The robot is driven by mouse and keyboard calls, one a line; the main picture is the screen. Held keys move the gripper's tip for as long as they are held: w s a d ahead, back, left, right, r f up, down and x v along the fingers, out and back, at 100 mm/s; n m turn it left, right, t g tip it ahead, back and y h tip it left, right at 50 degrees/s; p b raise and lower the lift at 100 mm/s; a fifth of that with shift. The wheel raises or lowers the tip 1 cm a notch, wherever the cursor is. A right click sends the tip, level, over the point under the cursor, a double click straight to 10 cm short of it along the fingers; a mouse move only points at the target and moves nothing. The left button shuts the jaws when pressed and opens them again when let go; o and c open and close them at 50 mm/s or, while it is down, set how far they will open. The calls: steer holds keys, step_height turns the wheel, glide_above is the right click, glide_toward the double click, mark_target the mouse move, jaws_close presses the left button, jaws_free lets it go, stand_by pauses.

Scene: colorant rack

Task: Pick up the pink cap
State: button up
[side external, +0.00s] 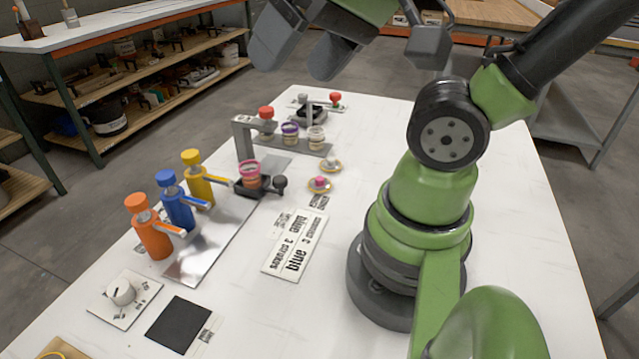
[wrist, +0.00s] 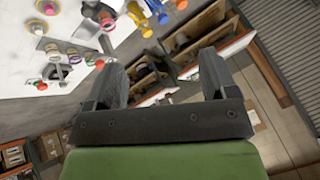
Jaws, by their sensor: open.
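The pink cap (side external: 319,183) sits on a small yellow disc on the white table, in the middle of the side external view. My gripper (side external: 308,48) is open and empty, high above the far part of the table and well apart from the cap. In the wrist view its two fingers (wrist: 163,72) stand wide apart, with shelves and floor behind them.
A pink-rimmed jar (side external: 250,174) sits in a black holder beside yellow, blue and orange dispensers (side external: 176,200). A rack (side external: 305,146) with several jars stands behind the cap. Another disc with a pale top (side external: 331,165) lies close to the cap. A printed label card (side external: 295,244) lies in front.

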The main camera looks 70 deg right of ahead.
steer(key=w+d+f+m+g+h, duration=0.25)
steer(key=w+d+m, duration=0.25)
steer(key=m, duration=0.3)
steer(key=m+g, duration=0.5)
steer(key=m, duration=1.6)
glide_toward(320, 178)
steer(key=shift+s+t+y, duration=0.25)
steer(key=shift+s+y, duration=0.1)
steer(key=shift+s, duration=0.2)
step_height(320, 178, down, 3)
steer(key=shift+f, duration=0.15)
steer(key=shift+w+d+f, duration=0.1)
steer(key=shift+w+f, duration=0.05)
steer(key=shift+f, duration=1.35)
steer(key=shift+w+d+f, duration=0.1)
steer(key=shift+w+f, duration=0.1)
steer(key=shift+f, duration=1.35)
steer(key=shift+c, duration=0.4)
steer(key=c, duration=0.9)
